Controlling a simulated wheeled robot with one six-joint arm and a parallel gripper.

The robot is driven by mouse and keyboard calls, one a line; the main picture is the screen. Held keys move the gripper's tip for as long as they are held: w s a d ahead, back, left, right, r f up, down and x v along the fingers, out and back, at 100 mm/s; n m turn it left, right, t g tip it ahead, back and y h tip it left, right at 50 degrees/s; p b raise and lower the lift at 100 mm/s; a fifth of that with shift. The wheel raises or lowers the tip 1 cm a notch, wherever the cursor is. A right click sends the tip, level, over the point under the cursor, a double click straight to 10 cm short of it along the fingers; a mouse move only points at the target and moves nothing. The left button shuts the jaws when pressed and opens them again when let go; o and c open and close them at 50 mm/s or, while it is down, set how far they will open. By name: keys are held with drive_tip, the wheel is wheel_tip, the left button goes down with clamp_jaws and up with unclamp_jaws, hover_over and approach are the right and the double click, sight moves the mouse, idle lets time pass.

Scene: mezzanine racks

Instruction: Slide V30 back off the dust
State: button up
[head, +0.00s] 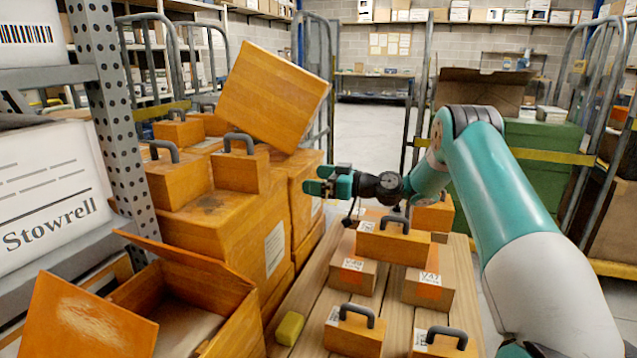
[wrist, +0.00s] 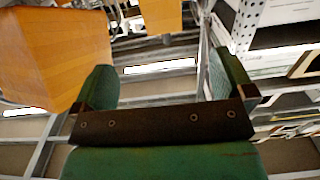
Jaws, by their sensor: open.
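I cannot read V30 on any box. Handled orange boxes (head: 240,171) and (head: 178,180) stand on a large orange carton (head: 240,225), with a dark dusty-looking smudge (head: 210,203) on its top in front of them. My gripper (head: 312,180) is open and empty, pointing left beside the stack's right side. In the wrist view its two green fingers (wrist: 162,85) stand wide apart with nothing between them. A big tilted orange box (head: 272,97) is above the stack; an orange box face (wrist: 50,55) fills the wrist view's left.
A slatted wooden deck (head: 300,290) holds several small handled boxes, one labelled V47 (head: 428,290), and a yellow block (head: 290,328). An open orange carton (head: 190,300) is front left. A perforated rack post (head: 112,110) stands left. A green bin (head: 545,165) is right.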

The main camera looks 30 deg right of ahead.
sight(266, 171)
drive_tip(key=shift+a, duration=0.1)
drive_tip(key=x, duration=1.7)
drive_tip(key=shift+w+a, duration=0.1)
drive_tip(key=shift+w, duration=0.1)
drive_tip(key=c, duration=1.2)
drive_tip(key=shift+d+b, duration=0.4)
drive_tip(key=shift+d, duration=0.3)
drive_tip(key=o, duration=1.2)
